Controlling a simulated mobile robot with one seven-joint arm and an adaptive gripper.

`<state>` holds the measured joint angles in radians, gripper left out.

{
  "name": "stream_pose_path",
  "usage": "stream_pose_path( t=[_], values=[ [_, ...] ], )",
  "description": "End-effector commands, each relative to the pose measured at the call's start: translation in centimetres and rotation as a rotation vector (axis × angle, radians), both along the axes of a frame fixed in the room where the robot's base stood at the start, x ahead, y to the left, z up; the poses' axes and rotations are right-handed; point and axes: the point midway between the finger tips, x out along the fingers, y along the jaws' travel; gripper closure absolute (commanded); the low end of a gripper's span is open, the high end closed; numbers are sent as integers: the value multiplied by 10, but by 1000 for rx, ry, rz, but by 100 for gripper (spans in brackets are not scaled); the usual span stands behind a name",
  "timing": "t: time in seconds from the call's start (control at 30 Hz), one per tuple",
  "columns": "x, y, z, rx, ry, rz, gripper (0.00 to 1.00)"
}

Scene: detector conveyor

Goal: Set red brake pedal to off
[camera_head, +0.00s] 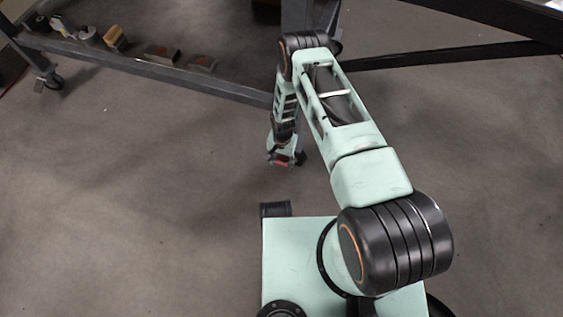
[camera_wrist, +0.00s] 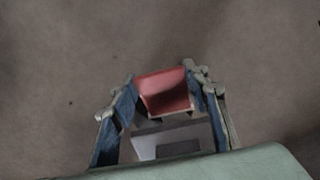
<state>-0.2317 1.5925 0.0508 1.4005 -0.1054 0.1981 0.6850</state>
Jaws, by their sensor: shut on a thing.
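My gripper (camera_wrist: 160,88) is shut on a red, flat-topped piece (camera_wrist: 163,88), which sits between its two blue-lined fingers in the wrist view. A pale grey part (camera_wrist: 172,140) shows below the red piece, between the fingers. In the head view my gripper (camera_head: 286,160) points down over the floor, with a bit of red (camera_head: 283,163) at its tip. The red piece looks like the pedal, but I cannot tell whether it is attached to anything. A caster wheel (camera_head: 50,81) stands under the frame at the far left; no red pedal is clear on it.
A dark metal frame (camera_head: 150,70) runs across the back, with a leg (camera_head: 294,18) behind my arm and a beam (camera_head: 450,54) at the right. Several small objects, including a tan block (camera_head: 114,39), lie beyond the left rail. The floor (camera_head: 130,190) at left is clear.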

Motion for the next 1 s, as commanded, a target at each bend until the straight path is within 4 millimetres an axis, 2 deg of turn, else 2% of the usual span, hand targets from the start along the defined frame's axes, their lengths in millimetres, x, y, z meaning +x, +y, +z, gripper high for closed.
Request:
stream_pose_path(
  t=[0.43,0.47,0.6,0.87,1.0],
  values=[
    [0,-1,6,17,46,1,100],
    [0,-1,6,17,46,1,56],
    [0,-1,6,16,45,0,40],
    [0,0,5,17,45,1,39],
    [1,0,10,18,43,1,39]
  ],
)
